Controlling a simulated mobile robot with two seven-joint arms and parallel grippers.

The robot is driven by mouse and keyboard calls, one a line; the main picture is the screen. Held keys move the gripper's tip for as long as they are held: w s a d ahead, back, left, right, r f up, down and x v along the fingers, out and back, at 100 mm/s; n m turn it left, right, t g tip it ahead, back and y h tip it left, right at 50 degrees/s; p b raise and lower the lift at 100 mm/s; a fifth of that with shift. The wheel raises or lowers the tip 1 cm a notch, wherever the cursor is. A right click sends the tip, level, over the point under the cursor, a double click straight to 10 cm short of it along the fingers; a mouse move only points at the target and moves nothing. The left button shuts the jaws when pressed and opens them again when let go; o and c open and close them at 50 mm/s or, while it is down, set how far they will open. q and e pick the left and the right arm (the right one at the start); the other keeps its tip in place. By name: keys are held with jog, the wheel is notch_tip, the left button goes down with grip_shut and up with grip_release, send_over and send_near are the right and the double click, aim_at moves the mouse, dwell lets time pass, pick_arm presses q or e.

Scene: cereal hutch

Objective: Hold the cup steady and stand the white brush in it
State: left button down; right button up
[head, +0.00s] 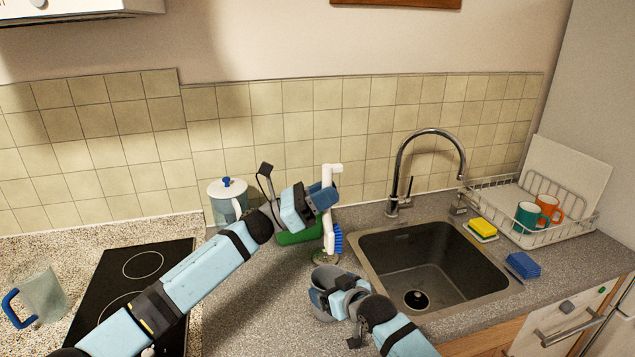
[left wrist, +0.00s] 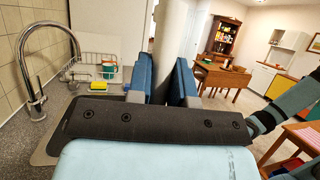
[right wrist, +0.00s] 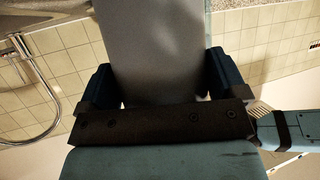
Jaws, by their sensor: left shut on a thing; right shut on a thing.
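The white brush (head: 328,222) is upright, with blue bristles near its lower end. My left gripper (head: 322,198) is shut on it; the white handle (left wrist: 172,35) stands between the fingers in the left wrist view. The grey cup (head: 326,276) is low at the left edge of the sink. My right gripper (head: 338,294) is shut on the cup, whose grey wall (right wrist: 150,50) fills the space between the fingers in the right wrist view. The brush's lower end shows just behind and above the cup, apparently outside it; the exact gap cannot be told.
The sink (head: 425,260) and tap (head: 398,180) are to the right. A lidded pitcher (head: 226,204) stands behind my left arm. The dish rack (head: 550,238) is far right.

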aim_at(326, 250)
pick_arm(q)
jog(key=shift+s+f, duration=0.1)
jog(key=shift+f, duration=7.2)
jog(key=c, duration=0.9)
grip_release()
jog(key=shift+c, duration=0.2)
jog(key=shift+f, duration=0.1)
jog(key=v, duration=1.2)
pick_arm(e)
jog(key=o, duration=0.6)
